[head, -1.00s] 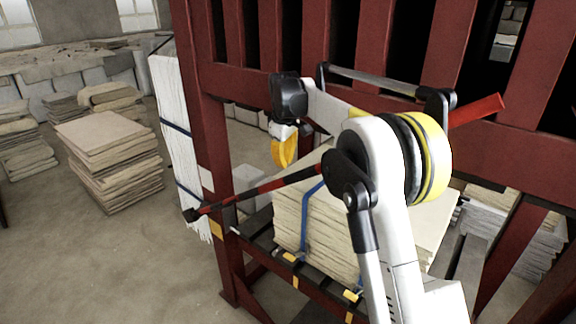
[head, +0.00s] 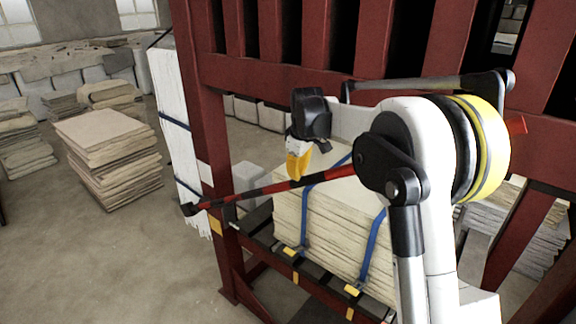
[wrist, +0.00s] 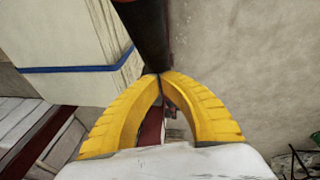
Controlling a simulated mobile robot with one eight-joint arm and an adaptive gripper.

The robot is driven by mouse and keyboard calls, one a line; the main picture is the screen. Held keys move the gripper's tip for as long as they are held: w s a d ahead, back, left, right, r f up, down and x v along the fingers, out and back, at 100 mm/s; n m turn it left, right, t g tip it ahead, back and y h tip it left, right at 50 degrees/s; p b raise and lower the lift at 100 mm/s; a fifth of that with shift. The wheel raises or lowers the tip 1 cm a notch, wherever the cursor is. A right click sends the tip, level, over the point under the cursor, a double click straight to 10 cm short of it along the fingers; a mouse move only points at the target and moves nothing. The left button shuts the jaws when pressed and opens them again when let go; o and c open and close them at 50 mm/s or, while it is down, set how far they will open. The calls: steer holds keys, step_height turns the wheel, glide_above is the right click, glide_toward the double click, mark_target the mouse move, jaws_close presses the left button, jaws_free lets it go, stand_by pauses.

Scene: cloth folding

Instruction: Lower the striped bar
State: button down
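The striped bar, in red and black bands (head: 262,189), slopes across the front of the red frame in the head view. Its low black end is at the left and its red end is higher at the right, partly hidden behind my arm. My gripper (head: 297,178) has yellow fingers pointing down, with the tips at or just above the bar. In the wrist view the two fingertips (wrist: 160,76) meet at the dark part of the bar (wrist: 146,35). Nothing shows clasped between them; whether they touch the bar is hard to tell.
A strapped stack of pale sheets (head: 330,225) lies on the rack under the bar. The red frame (head: 212,150) has an upright close left of the gripper. Another stack (head: 110,160) stands on the floor at left, with open floor before it.

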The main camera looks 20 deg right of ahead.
steer(key=s+d+f+t+y+b, duration=0.1)
steer(key=s+d+f+b, duration=0.2)
steer(key=f+b, duration=0.8)
steer(key=s+d+f+t+y+b, duration=0.1)
steer(key=s+d+f+t+b, duration=0.1)
steer(key=s+f+b, duration=0.4)
steer(key=s+d+f+t+y+b, duration=0.1)
steer(key=s+d+f+b, duration=0.3)
steer(key=f+b, duration=1.2)
steer(key=shift+s+d+f+t, duration=0.2)
steer(key=shift+d+f+t, duration=0.1)
steer(key=shift+f, duration=6.85)
